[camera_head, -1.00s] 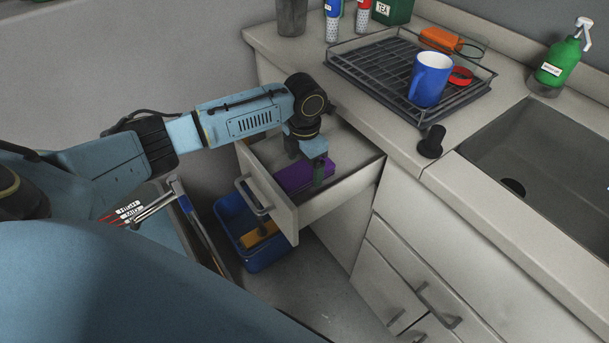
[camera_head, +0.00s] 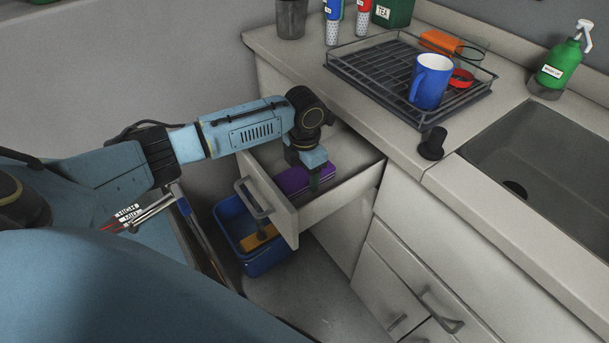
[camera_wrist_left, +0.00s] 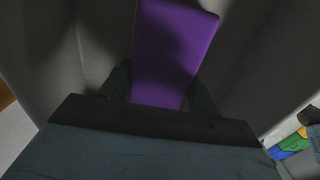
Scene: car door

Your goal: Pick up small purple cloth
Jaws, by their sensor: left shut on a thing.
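The small purple cloth (camera_head: 291,181) lies in the open drawer (camera_head: 342,178), partly hidden by my left gripper in the head view. In the left wrist view the purple cloth (camera_wrist_left: 172,50) is a flat rectangle reaching down between the two dark fingers. My left gripper (camera_head: 314,180) points down into the drawer and is shut on the cloth; its fingers (camera_wrist_left: 160,88) show at either side of the cloth's near end. My right gripper is in neither view.
A blue bin (camera_head: 263,255) stands on the floor below the drawer front. The sink (camera_head: 540,150) is at the right.

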